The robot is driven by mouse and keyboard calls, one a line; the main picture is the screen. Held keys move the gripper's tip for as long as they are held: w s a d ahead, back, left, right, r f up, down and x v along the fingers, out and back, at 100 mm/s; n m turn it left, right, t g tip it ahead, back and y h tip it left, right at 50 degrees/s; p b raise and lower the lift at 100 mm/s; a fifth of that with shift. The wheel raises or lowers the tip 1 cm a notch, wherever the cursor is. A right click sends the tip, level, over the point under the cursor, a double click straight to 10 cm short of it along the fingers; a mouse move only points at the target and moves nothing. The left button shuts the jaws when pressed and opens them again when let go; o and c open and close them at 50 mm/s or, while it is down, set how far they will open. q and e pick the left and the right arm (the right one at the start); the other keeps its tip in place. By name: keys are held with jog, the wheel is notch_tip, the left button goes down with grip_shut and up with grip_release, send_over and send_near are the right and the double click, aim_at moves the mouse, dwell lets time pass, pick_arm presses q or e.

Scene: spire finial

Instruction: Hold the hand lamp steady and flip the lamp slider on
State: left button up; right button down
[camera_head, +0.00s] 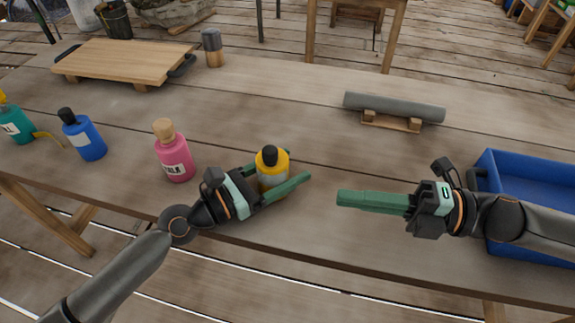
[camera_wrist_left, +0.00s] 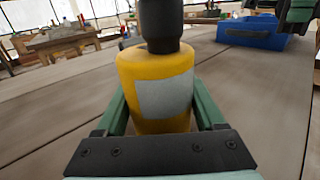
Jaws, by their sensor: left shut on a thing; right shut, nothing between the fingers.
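A yellow bottle-shaped thing (camera_head: 271,165) with a black top and a grey label stands upright near the table's front edge. My left gripper (camera_head: 295,166) is shut on its body, one finger on each side; the left wrist view shows the yellow bottle (camera_wrist_left: 158,85) between both green fingers. My right gripper (camera_head: 345,198) is shut and empty, its fingers pointing left towards the yellow bottle with a gap between. No thing is clearly a hand lamp with a slider; a grey cylinder (camera_head: 394,106) lies on a wooden cradle (camera_head: 390,122) further back.
A pink bottle (camera_head: 174,155), a blue bottle (camera_head: 84,137) and a teal bottle (camera_head: 15,122) stand to the left. A wooden board (camera_head: 125,60) and a small grey-topped cylinder (camera_head: 212,47) are at the back left. A blue crate (camera_head: 490,165) is at the right. The table's middle is clear.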

aim_at(278, 156)
jog(key=w+a, duration=0.6)
jog(key=a, duration=0.3)
jog(key=shift+w+a, duration=0.15)
jog(key=shift+a, duration=0.15)
jog(key=shift+w+d, duration=0.2)
jog(key=shift+w, duration=0.45)
jog(key=shift+w+d, duration=0.15)
jog(key=shift+w, duration=0.45)
